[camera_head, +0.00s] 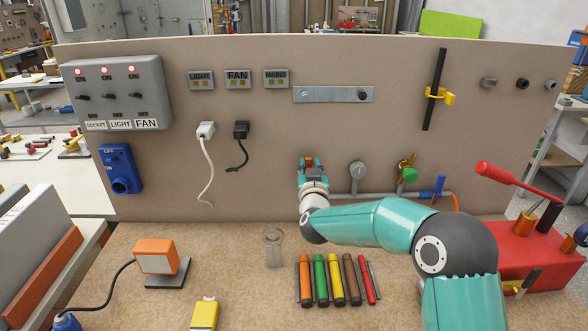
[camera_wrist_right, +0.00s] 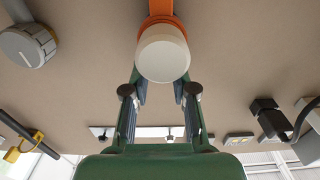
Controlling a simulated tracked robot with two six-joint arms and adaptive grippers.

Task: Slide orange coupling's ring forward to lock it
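The orange coupling (camera_wrist_right: 163,17) shows at the top of the right wrist view, with a broad cream-white round end (camera_wrist_right: 163,60) facing the camera. My right gripper (camera_wrist_right: 161,82) has one finger on each side below this end, and the fingers lean inward. The white end covers the fingertips, so I cannot tell whether they touch the orange ring. In the head view my right gripper (camera_head: 312,168) is up at the board, and it hides most of the coupling. My left gripper is not in view.
The upright brown board (camera_head: 270,130) carries switches, sockets and a grey round valve (camera_head: 358,172) right of the gripper. A red box with a lever (camera_head: 520,250) stands at the right.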

